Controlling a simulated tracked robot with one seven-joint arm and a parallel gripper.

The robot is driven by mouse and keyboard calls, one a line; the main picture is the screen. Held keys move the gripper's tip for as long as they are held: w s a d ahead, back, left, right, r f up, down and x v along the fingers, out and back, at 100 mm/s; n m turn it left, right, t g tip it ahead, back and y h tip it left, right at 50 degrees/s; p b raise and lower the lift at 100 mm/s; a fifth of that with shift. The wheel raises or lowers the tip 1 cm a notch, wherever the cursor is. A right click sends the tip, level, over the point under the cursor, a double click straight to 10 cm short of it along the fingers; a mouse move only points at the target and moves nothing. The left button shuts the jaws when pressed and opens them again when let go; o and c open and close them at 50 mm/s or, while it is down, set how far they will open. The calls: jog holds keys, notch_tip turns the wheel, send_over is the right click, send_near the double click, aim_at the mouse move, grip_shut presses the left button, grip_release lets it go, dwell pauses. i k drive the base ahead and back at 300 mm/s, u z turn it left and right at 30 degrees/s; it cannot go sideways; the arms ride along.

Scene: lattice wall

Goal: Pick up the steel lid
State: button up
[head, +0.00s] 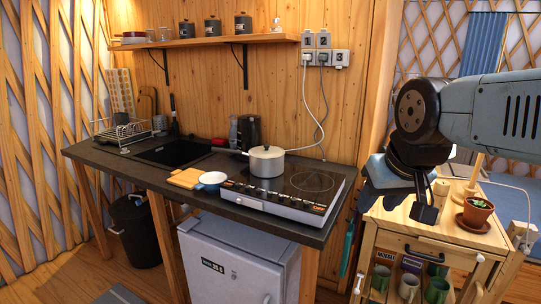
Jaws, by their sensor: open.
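A pale pot (266,165) stands on the left part of the black cooktop (290,187), with its handle pointing left. A light lid (266,151) with a small dark knob covers the pot; at this size I cannot tell for sure that it is steel. My gripper (425,213) is open and points down over the wooden cart at the right. It is well to the right of the pot and touches neither the pot nor the lid. I see nothing held in it.
A cutting board (184,178) and a blue-rimmed bowl (210,181) lie left of the cooktop. A black kettle (250,132) and a cable (308,108) are behind the pot. A potted plant (476,211) stands on the cart (440,240). A shelf (205,41) hangs above the counter.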

aim_at(266, 151)
jog(key=u, duration=0.1)
jog(key=i, duration=0.95)
jog(key=z, duration=0.05)
